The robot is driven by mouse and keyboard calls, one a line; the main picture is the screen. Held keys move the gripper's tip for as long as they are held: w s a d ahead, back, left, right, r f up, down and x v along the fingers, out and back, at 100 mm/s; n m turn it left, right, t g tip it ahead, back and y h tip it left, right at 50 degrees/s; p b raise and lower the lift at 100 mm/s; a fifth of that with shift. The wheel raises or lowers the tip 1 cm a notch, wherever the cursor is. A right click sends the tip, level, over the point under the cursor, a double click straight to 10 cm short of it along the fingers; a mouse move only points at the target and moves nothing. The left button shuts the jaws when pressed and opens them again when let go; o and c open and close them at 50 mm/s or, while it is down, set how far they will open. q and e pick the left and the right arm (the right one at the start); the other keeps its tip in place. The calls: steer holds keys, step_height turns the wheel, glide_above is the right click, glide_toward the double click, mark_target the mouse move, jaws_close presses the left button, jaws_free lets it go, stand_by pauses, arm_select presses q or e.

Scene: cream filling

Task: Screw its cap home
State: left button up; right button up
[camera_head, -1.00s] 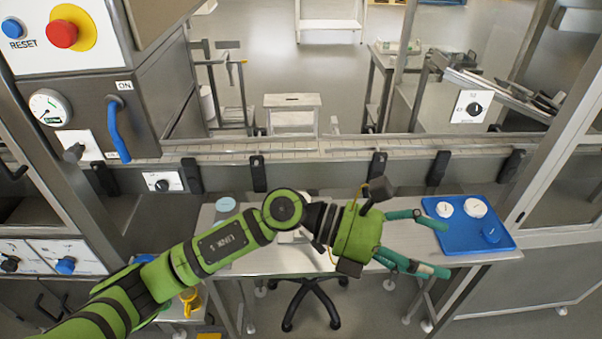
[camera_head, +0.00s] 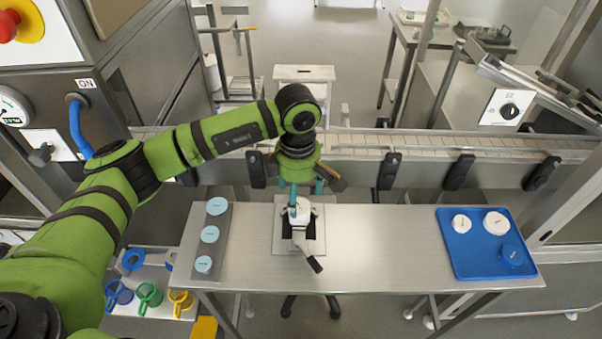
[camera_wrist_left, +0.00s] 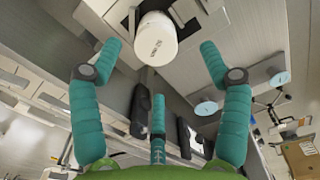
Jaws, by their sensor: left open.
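A white jar (camera_head: 303,206) stands in a clamp fixture (camera_head: 284,243) with a black-tipped lever on the steel table. In the left wrist view the white jar (camera_wrist_left: 157,40) shows its round white top with small print, ahead of the fingertips. Whether that top is a separate cap, and how it is seated, I cannot tell. My left gripper (camera_head: 300,188) points down over the fixture, its teal fingers spread. In the left wrist view the left gripper (camera_wrist_left: 157,48) is open, with nothing visibly gripped. My right gripper is not in view.
A blue tray (camera_head: 465,266) at the table's right holds two white round pieces and a blue one. A grey strip (camera_head: 212,250) at the left bears three pale blue discs. Behind runs a conveyor (camera_head: 400,143) with black posts. The table's middle right is clear.

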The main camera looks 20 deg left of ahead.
mark_target(299, 205)
arm_select(q)
step_height(299, 205, down, 3)
steer(key=shift+w+r+p, duration=0.15)
steer(key=shift+r+p, duration=0.05)
steer(key=shift+p, duration=0.2)
steer(key=shift+w+f, duration=0.1)
steer(key=shift+f, duration=0.7)
steer(key=c, duration=1.1)
steer(key=shift+c, duration=0.6)
steer(key=shift+o, duration=0.2)
steer(key=shift+f+m+b, duration=0.15)
steer(key=shift+m+b, duration=0.9)
steer(key=shift+m, duration=0.05)
steer(key=shift+m+b, duration=1.4)
steer(key=shift+m, duration=0.4)
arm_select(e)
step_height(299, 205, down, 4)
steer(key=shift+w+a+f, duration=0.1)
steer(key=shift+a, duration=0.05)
